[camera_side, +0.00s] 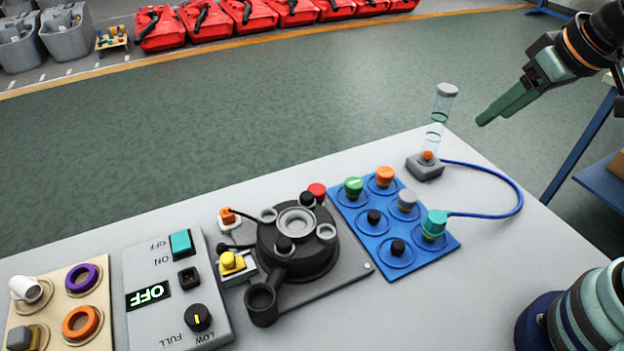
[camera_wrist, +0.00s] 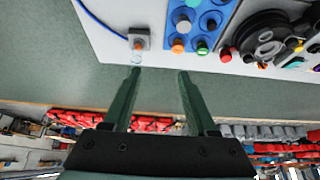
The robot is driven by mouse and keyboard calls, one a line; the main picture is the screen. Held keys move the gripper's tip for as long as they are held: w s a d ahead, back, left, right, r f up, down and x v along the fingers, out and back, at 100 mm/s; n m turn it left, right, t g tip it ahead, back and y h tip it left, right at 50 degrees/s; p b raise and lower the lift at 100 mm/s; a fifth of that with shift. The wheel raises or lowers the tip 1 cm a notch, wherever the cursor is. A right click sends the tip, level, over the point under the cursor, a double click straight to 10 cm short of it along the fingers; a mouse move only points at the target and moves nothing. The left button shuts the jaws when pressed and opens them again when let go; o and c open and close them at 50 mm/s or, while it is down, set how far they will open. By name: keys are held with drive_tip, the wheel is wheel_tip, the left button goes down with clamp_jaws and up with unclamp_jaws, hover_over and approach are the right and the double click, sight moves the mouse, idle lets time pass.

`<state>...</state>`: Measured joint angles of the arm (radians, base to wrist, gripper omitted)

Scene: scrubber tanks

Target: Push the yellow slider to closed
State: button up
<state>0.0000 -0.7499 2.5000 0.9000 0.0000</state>
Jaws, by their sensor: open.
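The yellow slider (camera_side: 232,262) is a small yellow knob on a pale block with a dark track, left of the dark round device (camera_side: 297,235). In the wrist view a small yellow part (camera_wrist: 299,47) shows near the right edge; it is too small to tell its position on the track. My gripper (camera_side: 486,117) is up at the right, beyond the table's far corner, well away from the slider. In the wrist view my gripper (camera_wrist: 159,72) has its two green fingers apart with nothing between them.
A control box (camera_side: 175,290) reading OFF stands left of the slider. A blue panel (camera_side: 376,273) with coloured knobs lies right of the dark device. A clear tube (camera_side: 434,130) stands on a small grey block, with a blue cable to the panel. The table's right front is fairly clear.

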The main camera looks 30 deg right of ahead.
drive_tip(key=shift+o, duration=0.2)
drive_tip(key=w+a+r+n+g+y, duration=0.1)
drive_tip(key=w+a+r+n+g, duration=0.2)
drive_tip(key=w+a, duration=0.55)
drive_tip(key=n+g+h, duration=0.1)
drive_tip(key=n+g, duration=0.2)
drive_tip(key=n, duration=0.5)
hover_over(228, 257)
wheel_tip(228, 257, down, 13)
wheel_tip(228, 257, down, 11)
drive_tip(key=shift+r, duration=0.1)
clamp_jaws()
